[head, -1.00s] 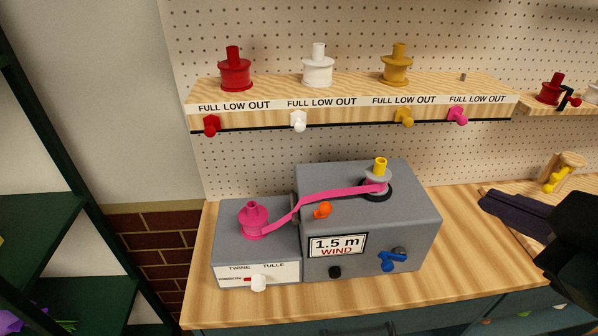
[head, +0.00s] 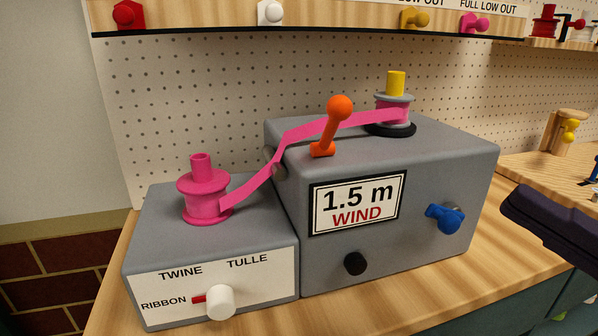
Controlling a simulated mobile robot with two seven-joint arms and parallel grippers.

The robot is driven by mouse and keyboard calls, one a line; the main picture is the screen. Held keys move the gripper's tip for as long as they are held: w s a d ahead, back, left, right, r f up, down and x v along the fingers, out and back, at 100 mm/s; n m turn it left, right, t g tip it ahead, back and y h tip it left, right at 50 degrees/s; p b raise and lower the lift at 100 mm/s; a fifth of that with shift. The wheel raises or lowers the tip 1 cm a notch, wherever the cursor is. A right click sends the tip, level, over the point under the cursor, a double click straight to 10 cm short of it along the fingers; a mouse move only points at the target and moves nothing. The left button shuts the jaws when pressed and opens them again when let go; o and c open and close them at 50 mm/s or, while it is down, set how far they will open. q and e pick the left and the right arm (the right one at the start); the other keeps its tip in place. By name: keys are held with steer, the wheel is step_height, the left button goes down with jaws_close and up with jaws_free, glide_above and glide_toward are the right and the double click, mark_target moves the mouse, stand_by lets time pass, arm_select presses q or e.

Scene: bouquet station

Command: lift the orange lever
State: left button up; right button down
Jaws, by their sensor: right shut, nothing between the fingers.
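The orange lever (head: 332,124) stands up from the top of the grey winding machine (head: 400,170). It has a round knob and leans slightly right, and nothing touches it that I can see. Its base is near the front edge of the top, above the "1.5 m WIND" sign (head: 357,203). A pink ribbon (head: 300,134) runs behind the lever, from the pink spool (head: 203,195) on the left to the yellow-topped winding spool (head: 392,105).
A blue crank handle (head: 445,218) and a black knob (head: 355,263) sit on the machine's front. A white selector knob (head: 220,302) points to RIBBON. A shelf with coloured knobs (head: 320,14) is behind.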

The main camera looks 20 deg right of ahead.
steer(key=shift+s+a+f+n+y, duration=0.15)
steer(key=shift+s+f+n+y, duration=0.05)
steer(key=shift+f+n+y, duration=0.1)
steer(key=p, duration=0.4)
glide_toward(351, 113)
steer(key=x, duration=0.6)
steer(key=shift+w+a+r, duration=0.1)
steer(key=shift+w+a, duration=0.1)
steer(key=shift+w, duration=0.15)
